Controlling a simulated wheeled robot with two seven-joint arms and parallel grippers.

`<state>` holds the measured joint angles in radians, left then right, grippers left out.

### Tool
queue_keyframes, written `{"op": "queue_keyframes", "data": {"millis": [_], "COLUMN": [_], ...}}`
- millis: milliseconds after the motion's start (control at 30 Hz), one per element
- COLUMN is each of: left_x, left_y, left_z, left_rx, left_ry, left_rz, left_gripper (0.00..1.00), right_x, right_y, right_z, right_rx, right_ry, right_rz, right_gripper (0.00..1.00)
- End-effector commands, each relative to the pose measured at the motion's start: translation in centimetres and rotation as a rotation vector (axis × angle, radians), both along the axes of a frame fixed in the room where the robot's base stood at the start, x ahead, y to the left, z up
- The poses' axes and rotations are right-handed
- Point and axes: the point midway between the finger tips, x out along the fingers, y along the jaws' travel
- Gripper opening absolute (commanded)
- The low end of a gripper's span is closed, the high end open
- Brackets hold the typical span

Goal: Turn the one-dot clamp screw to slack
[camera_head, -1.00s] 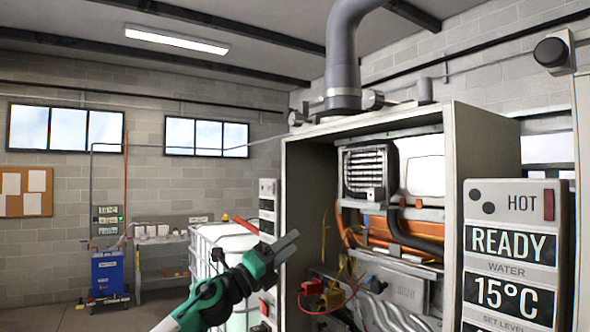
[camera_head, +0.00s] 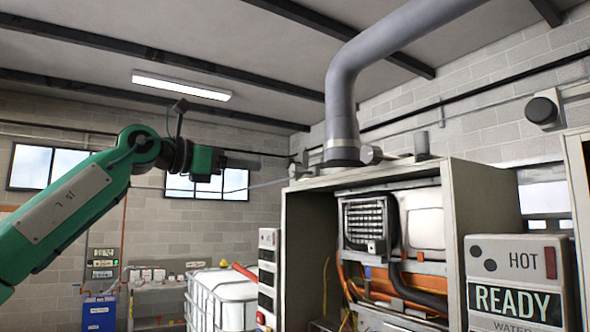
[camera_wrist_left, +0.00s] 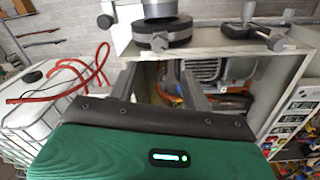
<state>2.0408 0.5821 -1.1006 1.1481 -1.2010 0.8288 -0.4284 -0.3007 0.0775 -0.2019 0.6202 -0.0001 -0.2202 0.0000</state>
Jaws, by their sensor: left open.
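A grey flue pipe (camera_head: 342,100) comes down to a collar (camera_head: 341,152) on top of the open heater cabinet (camera_head: 459,195). Grey clamp screws flank the collar: a left one (camera_head: 300,163) and a right one (camera_head: 372,155). The dot marks are too small to read, so I cannot tell which is the one-dot screw. My left gripper (camera_head: 243,162) is raised left of the left screw, apart from it. In the left wrist view its fingers (camera_wrist_left: 160,85) are spread and empty, below the collar (camera_wrist_left: 162,32). My right gripper is out of view.
A white caged tank (camera_head: 222,292) with red hose (camera_wrist_left: 70,75) stands left of the cabinet. A display panel reading READY (camera_head: 514,285) is at the right. A grey stub (camera_head: 421,146) stands on the cabinet top.

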Motion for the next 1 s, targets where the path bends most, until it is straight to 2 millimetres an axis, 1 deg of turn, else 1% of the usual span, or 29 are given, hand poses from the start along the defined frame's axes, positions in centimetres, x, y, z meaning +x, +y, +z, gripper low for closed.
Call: {"op": "queue_keyframes", "data": {"millis": [33,200,400,600,800,1000], "left_x": [0.4,2.2,4.6,6.6,7.9,8.3], "left_y": [-0.5,-2.9,-5.9,-8.4,-9.9,-10.4], "left_z": [0.3,0.6,0.6,0.4,0.2,0.0], "left_rx": [0.002,0.001,-0.001,-0.001,-0.002,-0.002], "left_ry": [0.001,0.002,0.002,0.003,0.002,0.001], "left_rz": [0.000,-0.003,-0.003,-0.002,-0.001,-0.001], "left_gripper": [0.49,0.49,0.49,0.49,0.49,0.49], "right_x": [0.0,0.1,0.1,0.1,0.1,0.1], "right_y": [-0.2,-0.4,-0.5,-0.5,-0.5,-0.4], "right_z": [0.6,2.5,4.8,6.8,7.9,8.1], "right_rx": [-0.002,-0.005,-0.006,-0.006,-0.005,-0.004], "right_ry": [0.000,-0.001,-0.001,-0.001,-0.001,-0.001], "right_rz": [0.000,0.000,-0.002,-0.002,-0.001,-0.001], "right_gripper": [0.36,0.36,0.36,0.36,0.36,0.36]}}
